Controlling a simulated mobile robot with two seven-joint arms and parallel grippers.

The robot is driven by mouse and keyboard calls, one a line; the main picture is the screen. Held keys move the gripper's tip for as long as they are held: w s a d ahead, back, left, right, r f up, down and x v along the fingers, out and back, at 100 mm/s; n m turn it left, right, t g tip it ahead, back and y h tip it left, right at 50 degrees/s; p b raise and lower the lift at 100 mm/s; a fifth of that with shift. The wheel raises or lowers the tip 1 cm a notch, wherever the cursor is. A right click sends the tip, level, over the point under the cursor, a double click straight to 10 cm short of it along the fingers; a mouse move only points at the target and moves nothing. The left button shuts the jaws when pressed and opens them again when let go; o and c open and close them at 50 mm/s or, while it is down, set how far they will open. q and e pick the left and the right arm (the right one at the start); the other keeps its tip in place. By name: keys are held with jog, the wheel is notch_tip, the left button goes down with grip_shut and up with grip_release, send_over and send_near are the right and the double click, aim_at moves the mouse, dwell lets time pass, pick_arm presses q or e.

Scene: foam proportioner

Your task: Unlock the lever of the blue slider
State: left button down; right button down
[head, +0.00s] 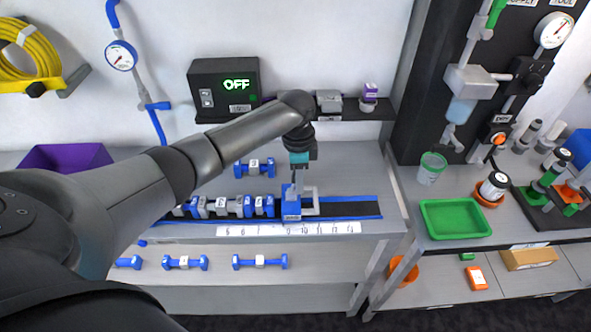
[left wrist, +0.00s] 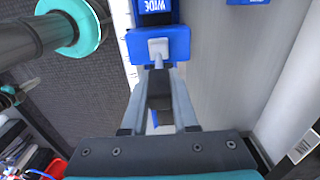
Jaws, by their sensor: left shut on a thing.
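The blue slider (head: 291,207) sits on the black and blue rail, above the numbered scale. In the left wrist view, the slider (left wrist: 178,44) is a blue block with a small grey lever (left wrist: 157,47) on it. My left gripper (head: 295,183) reaches down onto the slider from above. In the left wrist view, its fingers (left wrist: 158,68) come together at the lever and are shut on it. The fingertips hide part of the lever, so its exact angle is hard to tell. My right gripper is in neither view.
Several blue and grey pieces (head: 222,207) line the rail to the left of the slider. The rail's right end (head: 352,208) is clear. A white scale (head: 290,229) runs along the front. A blue dumbbell-shaped piece (head: 255,168) lies behind. A black box (head: 224,84) reads OFF.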

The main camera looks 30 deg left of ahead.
pick_arm(q)
jog(key=shift+w+d+f+y, duration=0.1)
jog(key=shift+d+y, duration=0.05)
jog(key=shift+y, duration=0.25)
jog(key=c, duration=0.7)
grip_release()
jog(key=r, duration=0.7)
jog(key=r+p, duration=0.1)
jog(key=r, duration=0.7)
jog(key=shift+w+d+r, duration=0.15)
jog(key=shift+d, duration=0.05)
